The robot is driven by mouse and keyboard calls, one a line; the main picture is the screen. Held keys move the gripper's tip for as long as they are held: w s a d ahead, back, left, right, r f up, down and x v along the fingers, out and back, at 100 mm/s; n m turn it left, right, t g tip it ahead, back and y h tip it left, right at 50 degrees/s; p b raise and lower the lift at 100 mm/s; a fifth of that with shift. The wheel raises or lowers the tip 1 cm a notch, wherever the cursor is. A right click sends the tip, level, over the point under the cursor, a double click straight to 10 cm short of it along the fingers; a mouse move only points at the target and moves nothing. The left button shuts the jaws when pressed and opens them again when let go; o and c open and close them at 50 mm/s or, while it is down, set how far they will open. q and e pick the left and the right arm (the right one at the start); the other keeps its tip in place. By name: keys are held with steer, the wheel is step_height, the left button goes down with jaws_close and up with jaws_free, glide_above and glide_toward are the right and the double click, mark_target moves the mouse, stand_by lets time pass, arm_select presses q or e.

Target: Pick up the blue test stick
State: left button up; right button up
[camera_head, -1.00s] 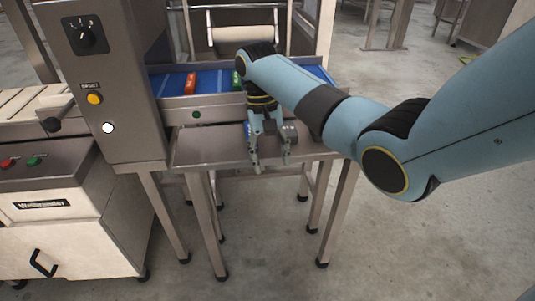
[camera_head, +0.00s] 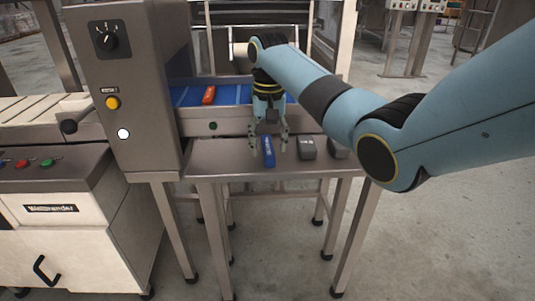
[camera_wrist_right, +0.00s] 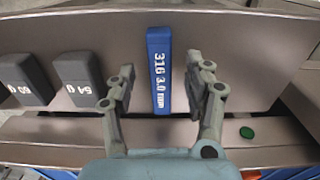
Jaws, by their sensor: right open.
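The blue test stick (camera_head: 269,152) lies on the steel side table, below and between the fingers of my right gripper (camera_head: 268,148). In the right wrist view the blue test stick (camera_wrist_right: 159,72) shows white print reading 316 and 3.0. There my right gripper (camera_wrist_right: 163,80) is open, with one finger on each side of the stick and a gap on both sides. It holds nothing. My left gripper is in neither view.
Dark grey blocks (camera_head: 307,148) stand right of the stick; one block (camera_wrist_right: 76,80) is marked 64. The steel table (camera_head: 215,160) has bare room at left. A control cabinet (camera_head: 135,110) rises at left.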

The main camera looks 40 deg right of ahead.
step_height(320, 180, down, 2)
steer(key=shift+f, duration=0.1)
jaws_close()
steer(key=shift+r, duration=0.3)
